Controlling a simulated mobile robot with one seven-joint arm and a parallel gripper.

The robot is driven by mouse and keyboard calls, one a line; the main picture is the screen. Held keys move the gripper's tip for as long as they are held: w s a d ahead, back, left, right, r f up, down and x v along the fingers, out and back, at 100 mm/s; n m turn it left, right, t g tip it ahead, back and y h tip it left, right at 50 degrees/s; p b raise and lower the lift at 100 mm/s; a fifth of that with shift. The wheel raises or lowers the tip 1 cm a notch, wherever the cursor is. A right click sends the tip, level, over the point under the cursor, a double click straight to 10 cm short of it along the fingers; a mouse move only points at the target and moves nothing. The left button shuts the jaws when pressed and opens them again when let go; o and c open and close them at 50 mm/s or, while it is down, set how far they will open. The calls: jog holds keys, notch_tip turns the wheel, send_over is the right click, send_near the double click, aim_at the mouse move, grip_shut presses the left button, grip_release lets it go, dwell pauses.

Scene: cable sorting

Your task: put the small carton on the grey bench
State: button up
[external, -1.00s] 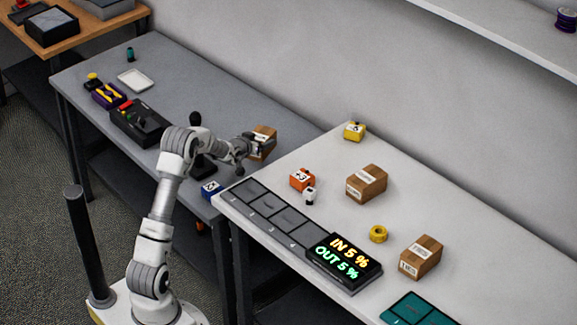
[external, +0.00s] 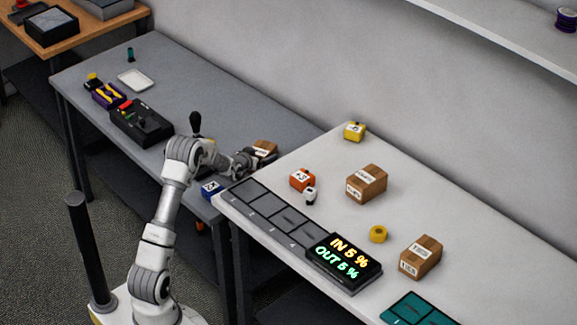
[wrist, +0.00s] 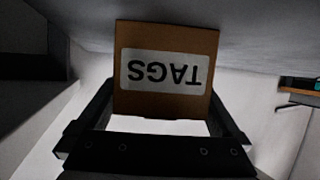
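The small carton (wrist: 165,98) is brown with a white label reading "TAGS", upside down in the wrist view. My gripper (wrist: 162,112) has a finger against each side of it and is shut on it. In the external view the carton (external: 265,147) is at the right end of the grey bench (external: 150,75), low over its surface, partly hidden by my gripper (external: 256,156). I cannot tell whether its underside touches the bench.
A blue box (external: 212,189) sits on the grey bench's near edge. A black tray (external: 142,122) stands further left. The white table (external: 330,165) borders on the right, with an orange box (external: 302,180) and another carton (external: 367,184). The grey bench's back middle is clear.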

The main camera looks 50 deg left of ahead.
jog(key=shift+r, duration=0.25)
jog(key=shift+p+v, duration=1.05)
jog(key=shift+v, duration=2.7)
notch_tip(320, 180, up, 7)
jog(key=a+n+y+p, duration=0.1)
jog(key=n, duration=0.1)
jog(key=s+d+r+m+g+h+p, duration=0.1)
jog(key=s+d+r+h+p, duration=0.1)
jog(key=s+d+r+p, duration=0.4)
jog(key=s+d+r+m+g+h+p, duration=0.1)
jog(key=s+d+r+m+p, duration=0.15)
jog(key=d+r, duration=0.7)
jog(key=s+d+r+m+g+h+p, duration=0.1)
jog(key=s+d+r+p, duration=0.2)
jog(key=s, duration=0.6)
jog(key=s+d+r+m+g+h+p, duration=0.1)
jog(key=s+d+r+p, duration=0.3)
jog(key=s, duration=0.6)
jog(key=s+d+r+m+g+h+p, duration=0.1)
jog(key=s+d+r+g+p, duration=0.2)
jog(key=s, duration=0.6)
jog(key=d+r+p, duration=0.1)
jog(key=d+r, duration=0.1)
jog(key=d, duration=0.1)
jog(key=shift+s+d, duration=0.25)
jog(key=shift+d, duration=0.15)
